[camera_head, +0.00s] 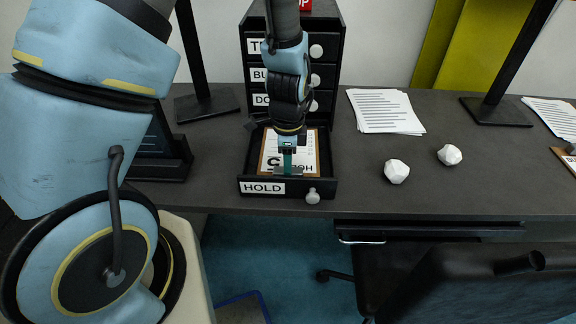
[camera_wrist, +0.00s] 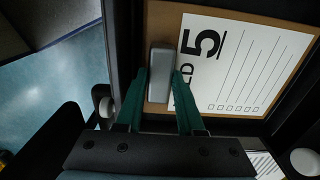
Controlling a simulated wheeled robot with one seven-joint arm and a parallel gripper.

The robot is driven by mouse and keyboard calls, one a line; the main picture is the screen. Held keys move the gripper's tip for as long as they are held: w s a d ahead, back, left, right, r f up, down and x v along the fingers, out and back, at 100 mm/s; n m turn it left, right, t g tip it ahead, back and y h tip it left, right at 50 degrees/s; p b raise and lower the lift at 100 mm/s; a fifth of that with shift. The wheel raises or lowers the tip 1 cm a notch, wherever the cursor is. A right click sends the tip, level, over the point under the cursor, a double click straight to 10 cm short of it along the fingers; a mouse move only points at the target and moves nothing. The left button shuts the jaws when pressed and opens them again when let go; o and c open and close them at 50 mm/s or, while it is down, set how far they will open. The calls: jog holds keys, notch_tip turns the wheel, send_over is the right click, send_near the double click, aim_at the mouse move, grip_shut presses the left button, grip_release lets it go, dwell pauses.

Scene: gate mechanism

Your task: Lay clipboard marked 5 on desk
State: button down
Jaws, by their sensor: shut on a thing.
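The clipboard marked 5 (camera_head: 306,150) lies inside the pulled-out bottom drawer labelled HOLD (camera_head: 265,188), with its clip end toward the drawer's front. In the wrist view its white sheet (camera_wrist: 245,65) shows a big 5, ruled lines and a row of small boxes on a brown board. My gripper (camera_head: 287,165) points down into the drawer. Its green fingers (camera_wrist: 159,88) are shut on the clipboard's grey metal clip, one on each side. The dark grey desk (camera_head: 435,190) carries the drawer unit. Whether the board touches the drawer floor, I cannot tell.
Stacked paper sheets (camera_head: 385,112) and two crumpled white balls (camera_head: 397,171) (camera_head: 450,154) lie on the desk to the right. Bare desk shows around them. A dark screen stand (camera_head: 160,155) is left of the drawer. A black chair (camera_head: 460,285) stands in front.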

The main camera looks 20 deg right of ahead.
jog(key=shift+r+p, duration=2.65)
jog(key=shift+r, duration=0.75)
jog(key=shift+s+f, duration=0.1)
jog(key=shift+s, duration=0.05)
jog(key=shift+s+a, duration=0.4)
jog(key=shift+s, duration=0.45)
jog(key=shift+s+a, duration=0.45)
jog(key=shift+s, duration=0.45)
jog(key=shift+s+a, duration=0.4)
jog(key=shift+s, duration=0.45)
notch_tip(320, 180, up, 6)
jog(key=s+a+p, duration=0.1)
jog(key=s+p, duration=0.1)
jog(key=p, duration=0.2)
jog(key=shift+s+a+p, duration=0.15)
jog(key=shift+s+p, duration=0.15)
jog(key=shift+s, duration=0.05)
jog(key=shift+s, duration=0.1)
